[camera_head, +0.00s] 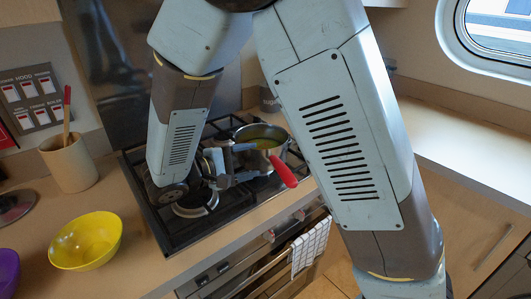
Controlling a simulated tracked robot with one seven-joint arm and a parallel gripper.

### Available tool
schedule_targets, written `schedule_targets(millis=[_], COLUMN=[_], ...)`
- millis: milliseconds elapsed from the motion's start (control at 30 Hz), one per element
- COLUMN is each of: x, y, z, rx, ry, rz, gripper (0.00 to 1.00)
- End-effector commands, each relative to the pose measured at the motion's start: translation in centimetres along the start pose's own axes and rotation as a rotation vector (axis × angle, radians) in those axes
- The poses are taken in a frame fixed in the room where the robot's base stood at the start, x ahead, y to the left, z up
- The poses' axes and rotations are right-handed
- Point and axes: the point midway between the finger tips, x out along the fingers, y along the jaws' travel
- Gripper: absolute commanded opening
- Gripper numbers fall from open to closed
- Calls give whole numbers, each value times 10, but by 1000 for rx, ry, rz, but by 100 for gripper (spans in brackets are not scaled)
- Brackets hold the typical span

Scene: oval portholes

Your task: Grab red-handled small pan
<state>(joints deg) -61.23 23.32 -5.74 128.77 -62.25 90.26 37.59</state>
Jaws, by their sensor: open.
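The small pan (277,131) stands on the stove's back right area, with a yellowish-green content inside. Its red handle (284,172) points toward the front of the stove. My gripper (240,163) is open, just left of the handle and in front of the pan. Its fingers reach rightward close to the pan's wall, and I cannot tell whether they touch it. My arm hides part of the stove and the pan's right surroundings.
A black gas stove (160,222) lies under the gripper. A yellow bowl (86,241) and a utensil crock (70,163) stand on the left counter. A checked towel (310,247) hangs on the oven front. The right counter (450,140) is clear.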

Motion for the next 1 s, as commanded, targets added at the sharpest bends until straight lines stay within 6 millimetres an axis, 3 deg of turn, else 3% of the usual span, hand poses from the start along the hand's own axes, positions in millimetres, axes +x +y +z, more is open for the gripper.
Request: schedule_targets(millis=[100, 433, 733, 1000], x=[16, 34, 72, 76], y=[0, 1, 2, 2], z=[0, 1, 1, 1], rx=[1, 1, 0, 1], ry=[-3, -4, -4, -3], rz=[-1, -2, -2, -2], gripper=[65, 65, 65, 65])
